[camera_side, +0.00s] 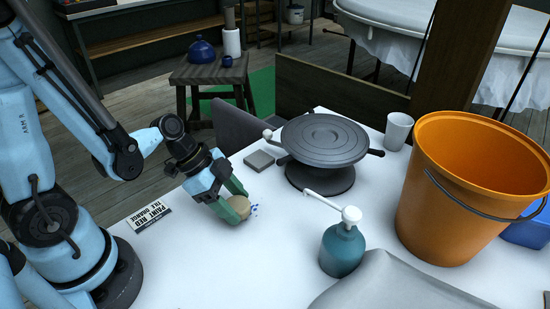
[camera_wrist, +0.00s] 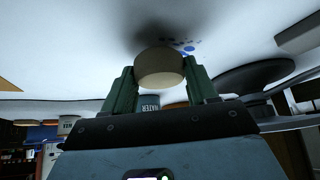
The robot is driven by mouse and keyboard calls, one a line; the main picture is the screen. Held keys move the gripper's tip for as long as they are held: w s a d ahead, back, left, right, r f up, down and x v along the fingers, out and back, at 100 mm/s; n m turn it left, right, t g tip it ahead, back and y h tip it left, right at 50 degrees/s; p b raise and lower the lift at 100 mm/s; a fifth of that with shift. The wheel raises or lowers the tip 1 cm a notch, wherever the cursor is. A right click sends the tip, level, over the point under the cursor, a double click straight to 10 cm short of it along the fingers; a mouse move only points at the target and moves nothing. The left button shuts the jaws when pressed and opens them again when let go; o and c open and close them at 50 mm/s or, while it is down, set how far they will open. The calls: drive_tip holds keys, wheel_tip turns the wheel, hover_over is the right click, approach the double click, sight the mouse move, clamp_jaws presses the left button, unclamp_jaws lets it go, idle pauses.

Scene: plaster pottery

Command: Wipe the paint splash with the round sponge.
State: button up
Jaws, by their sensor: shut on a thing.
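The round sponge (camera_side: 239,206) is beige and sits between the green fingers of my gripper (camera_side: 236,205), low over the white table. It also shows in the wrist view (camera_wrist: 160,68), where my gripper (camera_wrist: 158,80) is shut on it. The paint splash (camera_side: 255,210) is a few small blue spots on the table, just right of the sponge. In the wrist view, the splash (camera_wrist: 187,46) lies right beside the sponge's edge. Part of it may be hidden by the sponge. I cannot tell whether the sponge touches the table.
A grey turntable (camera_side: 325,139) stands behind, with a small grey block (camera_side: 259,160) near it. A teal pump bottle (camera_side: 342,249) and an orange bucket (camera_side: 455,200) stand to the right. A lettered card (camera_side: 148,215) lies left. A white cup (camera_side: 397,131) stands at the back.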

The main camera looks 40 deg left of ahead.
drive_tip(key=shift+s, duration=0.3)
drive_tip(key=shift+f, duration=0.15)
drive_tip(key=shift+w+f, duration=0.15)
drive_tip(key=shift+w, duration=1.75)
drive_tip(key=shift+w+f, duration=0.15)
drive_tip(key=shift+w, duration=1.7)
drive_tip(key=shift+r, duration=0.1)
drive_tip(key=shift+r, duration=2.9)
